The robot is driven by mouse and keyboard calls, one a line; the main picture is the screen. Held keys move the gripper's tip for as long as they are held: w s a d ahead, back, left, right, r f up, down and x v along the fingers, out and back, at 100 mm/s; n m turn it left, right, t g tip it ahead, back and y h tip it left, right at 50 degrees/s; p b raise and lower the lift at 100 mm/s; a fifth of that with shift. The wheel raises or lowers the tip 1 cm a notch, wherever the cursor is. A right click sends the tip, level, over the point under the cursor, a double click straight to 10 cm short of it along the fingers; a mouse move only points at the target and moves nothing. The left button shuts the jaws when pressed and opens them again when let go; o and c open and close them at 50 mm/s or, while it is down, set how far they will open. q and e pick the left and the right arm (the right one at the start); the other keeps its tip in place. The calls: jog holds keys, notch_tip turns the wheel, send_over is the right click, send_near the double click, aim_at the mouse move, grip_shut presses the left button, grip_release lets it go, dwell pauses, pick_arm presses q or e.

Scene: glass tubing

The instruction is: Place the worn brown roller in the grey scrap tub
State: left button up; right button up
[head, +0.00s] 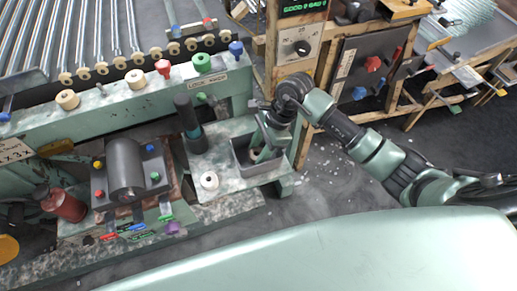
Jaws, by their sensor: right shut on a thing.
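The grey scrap tub (262,172) stands on the pale green shelf at the centre of the head view. My right gripper (266,147) reaches down into the tub from above, with its fingers inside the walls. It is shut on a small brownish ring-like thing (255,154), which looks like the worn brown roller, low in the tub. The fingers partly hide it, and I cannot tell whether it touches the tub floor. My left gripper is not in view.
A white roller (209,181) lies on the shelf left of the tub. A dark upright cylinder (190,122) stands behind it. A conveyor with glass tubes (95,35) and cream rollers is at the upper left. A wooden-framed control panel (300,48) stands close behind the tub.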

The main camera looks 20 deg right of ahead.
jog(key=shift+f, duration=0.15)
jog(key=o, duration=1.1)
jog(key=shift+c, duration=0.2)
jog(key=shift+r, duration=0.3)
jog(key=v, duration=1.1)
jog(key=shift+d+r+b, duration=0.25)
jog(key=shift+r+b, duration=0.1)
jog(key=shift+b, duration=0.1)
